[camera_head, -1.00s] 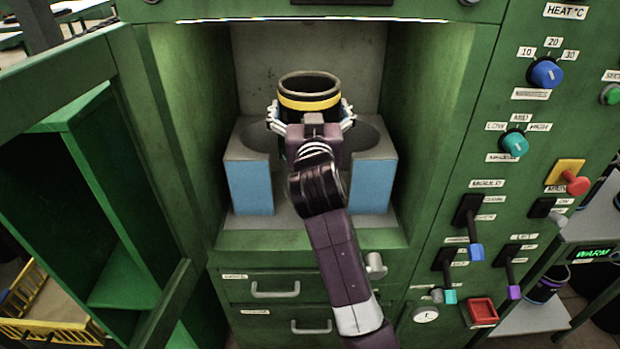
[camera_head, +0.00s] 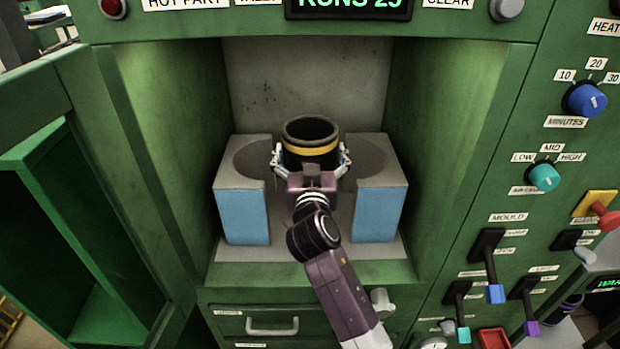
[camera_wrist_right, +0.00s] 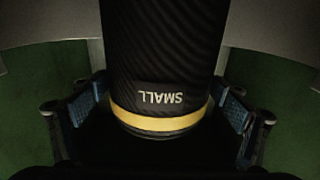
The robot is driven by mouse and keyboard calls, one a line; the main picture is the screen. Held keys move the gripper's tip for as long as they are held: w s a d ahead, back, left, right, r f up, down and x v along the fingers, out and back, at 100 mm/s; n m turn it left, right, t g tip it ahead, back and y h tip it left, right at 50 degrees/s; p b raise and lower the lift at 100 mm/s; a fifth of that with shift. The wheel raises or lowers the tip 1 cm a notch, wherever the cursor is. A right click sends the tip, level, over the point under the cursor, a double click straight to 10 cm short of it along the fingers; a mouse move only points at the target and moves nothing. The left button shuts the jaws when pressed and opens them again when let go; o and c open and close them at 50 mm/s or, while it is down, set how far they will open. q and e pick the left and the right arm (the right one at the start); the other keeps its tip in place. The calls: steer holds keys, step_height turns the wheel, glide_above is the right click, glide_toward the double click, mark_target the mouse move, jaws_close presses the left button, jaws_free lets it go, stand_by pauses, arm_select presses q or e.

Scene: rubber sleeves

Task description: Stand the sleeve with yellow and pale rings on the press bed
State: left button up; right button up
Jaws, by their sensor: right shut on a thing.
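The black sleeve (camera_head: 309,133) has a yellow ring near its top and an open upper end. It is upright between the two blue-faced mould halves. The wrist view shows its ribbed black wall (camera_wrist_right: 160,50), the yellow ring and the word SMALL; I cannot make out pale rings. My right gripper (camera_head: 311,160) is shut around the sleeve, a finger on each side. The press bed is the grey plate (camera_head: 378,249) under the halves. The sleeve's lower end is hidden behind my gripper, so I cannot tell whether it touches the bed. My left gripper is out of view.
The left mould half (camera_head: 242,215) and right mould half (camera_head: 381,215) stand apart with hollowed inner faces. Green walls enclose the press chamber, and an open door (camera_head: 75,95) hangs at left. Levers and knobs, such as a blue knob (camera_head: 585,99), cover the right panel.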

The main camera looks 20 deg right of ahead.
step_height(320, 180, down, 8)
steer(key=b, duration=0.1)
steer(key=o, duration=1.6)
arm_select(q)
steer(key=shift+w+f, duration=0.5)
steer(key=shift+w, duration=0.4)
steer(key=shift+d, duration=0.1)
arm_select(e)
steer(key=shift+r, duration=0.1)
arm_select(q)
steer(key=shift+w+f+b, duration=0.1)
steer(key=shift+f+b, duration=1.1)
arm_select(e)
steer(key=shift+v, duration=6.1)
